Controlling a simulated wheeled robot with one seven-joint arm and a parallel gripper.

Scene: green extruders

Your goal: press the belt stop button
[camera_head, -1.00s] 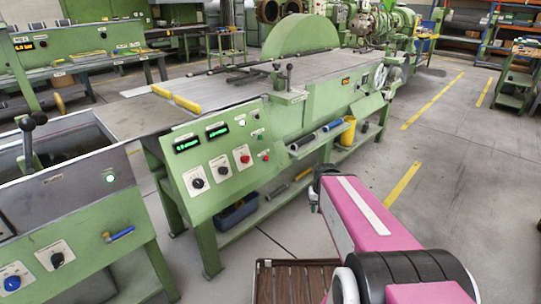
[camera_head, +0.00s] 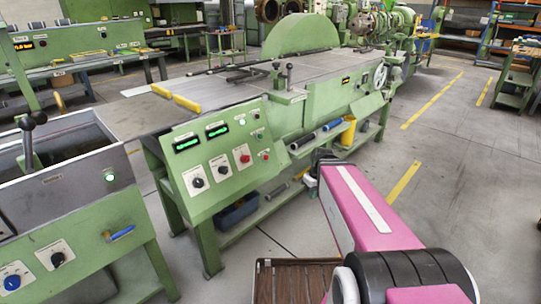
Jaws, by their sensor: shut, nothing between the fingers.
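The sloped green control panel (camera_head: 212,182) of the machine is left of centre in the head view. A red button on a white plate (camera_head: 245,158) sits at its right. A smaller red button or lamp (camera_head: 265,155) is just right of that. Labels are too small to read, so I cannot tell which is the belt stop. Two black knobs (camera_head: 197,183) on white plates sit to the left, below two lit green displays (camera_head: 187,143). My pink arm reaches up from the bottom right, its dark far end right of the panel and apart from the red buttons in the picture. My gripper's fingers do not show.
A grey machine bed (camera_head: 235,93) with yellow bars lies behind the panel. A shelf below it holds a blue bin (camera_head: 237,212). A second green machine (camera_head: 75,235) with knobs stands at left. A brown slatted platform (camera_head: 293,280) is at the bottom.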

